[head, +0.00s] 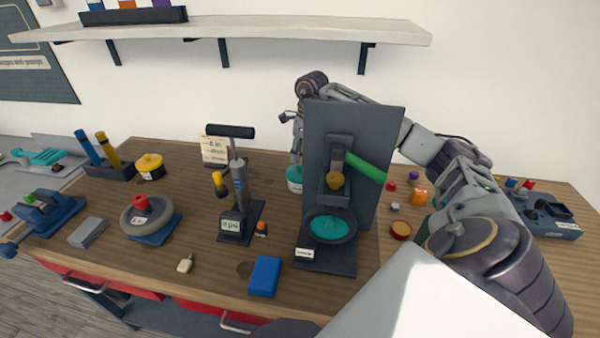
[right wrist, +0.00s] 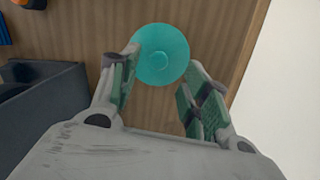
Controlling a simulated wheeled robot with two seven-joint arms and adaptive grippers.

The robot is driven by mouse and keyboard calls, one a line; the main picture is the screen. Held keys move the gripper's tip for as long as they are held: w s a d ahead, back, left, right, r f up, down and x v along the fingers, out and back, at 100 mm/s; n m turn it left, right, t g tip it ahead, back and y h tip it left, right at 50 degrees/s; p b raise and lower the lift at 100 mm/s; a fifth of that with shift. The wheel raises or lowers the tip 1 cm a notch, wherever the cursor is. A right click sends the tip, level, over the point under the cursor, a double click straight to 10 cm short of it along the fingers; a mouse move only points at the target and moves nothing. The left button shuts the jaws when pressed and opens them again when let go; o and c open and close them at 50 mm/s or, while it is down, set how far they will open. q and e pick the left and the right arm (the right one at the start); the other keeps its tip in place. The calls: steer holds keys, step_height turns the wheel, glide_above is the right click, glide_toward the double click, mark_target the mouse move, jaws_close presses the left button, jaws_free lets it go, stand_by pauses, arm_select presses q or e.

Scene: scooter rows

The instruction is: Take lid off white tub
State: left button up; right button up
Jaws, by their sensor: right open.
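The tub with a round teal lid (head: 295,173) stands at the back of the bench, partly hidden behind the dark upright panel; its pale body (head: 294,187) shows only in part. In the right wrist view the teal lid (right wrist: 163,57) is seen from above, with a small round knob at its middle. My right gripper (head: 296,153) reaches down behind the panel, over the tub. In the wrist view its fingers are open, one to each side of the lid's near part. I cannot tell whether they touch it. My left gripper is not in view.
The dark panel stand (head: 349,130) with a green handle stands in front of the tub. A black pump (head: 240,185) stands to the left. A yellow-lidded pot (head: 150,162) and a grey wheel (head: 147,215) are further left. A shelf (head: 270,29) hangs above.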

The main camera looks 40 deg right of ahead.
steer(key=shift+f, duration=0.1)
steer(key=shift+w+a+f+p, duration=0.1)
steer(key=shift+w+f+p, duration=0.1)
steer(key=shift+f, duration=1.05)
steer(key=shift+w+a+f+p, duration=0.1)
steer(key=shift+f+p, duration=0.1)
steer(key=shift+f, duration=1.05)
steer(key=shift+s, duration=0.1)
steer(key=c, duration=1)
steer(key=shift+r, duration=0.1)
step_height(320, 180, up, 10)
